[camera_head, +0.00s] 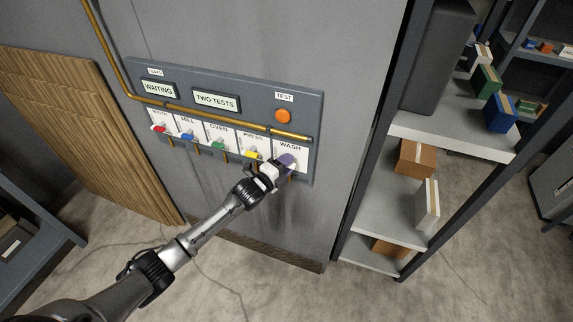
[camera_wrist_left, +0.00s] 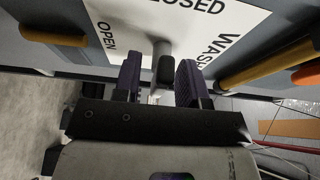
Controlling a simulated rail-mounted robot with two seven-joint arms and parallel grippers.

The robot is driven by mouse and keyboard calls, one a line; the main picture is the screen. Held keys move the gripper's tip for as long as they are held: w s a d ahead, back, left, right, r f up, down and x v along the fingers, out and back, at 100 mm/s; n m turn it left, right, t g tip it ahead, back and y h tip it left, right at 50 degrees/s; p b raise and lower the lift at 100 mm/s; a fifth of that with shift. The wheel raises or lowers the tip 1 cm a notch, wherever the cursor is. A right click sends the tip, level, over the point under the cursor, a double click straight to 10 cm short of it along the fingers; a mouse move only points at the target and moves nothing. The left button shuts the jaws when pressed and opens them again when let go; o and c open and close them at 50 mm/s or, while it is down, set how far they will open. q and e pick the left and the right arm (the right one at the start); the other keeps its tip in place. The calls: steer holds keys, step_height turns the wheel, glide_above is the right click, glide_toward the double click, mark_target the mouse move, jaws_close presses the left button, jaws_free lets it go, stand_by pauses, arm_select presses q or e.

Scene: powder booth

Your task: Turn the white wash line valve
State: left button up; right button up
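The wash valve plate (camera_head: 291,148) is the rightmost white plate on the grey wall panel. In the head view its handle is mostly hidden behind my left gripper (camera_head: 285,162). In the left wrist view, the valve handle (camera_wrist_left: 165,68), with a pale stem and a dark end, stands out from a plate marked OPEN, CLOSED and WASH. My left gripper (camera_wrist_left: 160,78) has two dark purple fingers, one on each side of the handle. Gaps show between handle and fingers, so the gripper is open around it. My right gripper is not in view.
Other valves for press (camera_head: 251,154), oven (camera_head: 218,146), mill and a red-handled one sit in a row to the left. A brass pipe (camera_head: 225,117) crosses above them. An orange test button (camera_head: 283,116) is above wash. Shelves (camera_head: 385,215) stand at right.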

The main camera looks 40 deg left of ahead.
arm_select(q)
jaws_close()
stand_by(0.3)
steer(key=n+t, duration=0.1)
steer(key=n, duration=0.1)
steer(key=n+b, duration=0.1)
steer(key=n, duration=0.2)
steer(key=shift+f+t+y, duration=0.1)
steer(key=shift+t+y, duration=0.2)
steer(key=shift+t, duration=0.1)
steer(key=n+y, duration=0.1)
steer(key=n, duration=0.1)
steer(key=n+t, duration=0.1)
steer(key=n, duration=0.2)
steer(key=shift+n+t+y+b, duration=0.3)
steer(key=shift+y+b, duration=0.1)
steer(key=n+y, duration=0.1)
steer(key=n, duration=0.2)
steer(key=n+y, duration=0.2)
steer(key=n, duration=0.2)
steer(key=shift+t, duration=0.3)
steer(key=shift+n+y, duration=1.2)
steer(key=shift+n, duration=1.1)
steer(key=shift+n+g+y, duration=0.3)
steer(key=shift+g, duration=0.1)
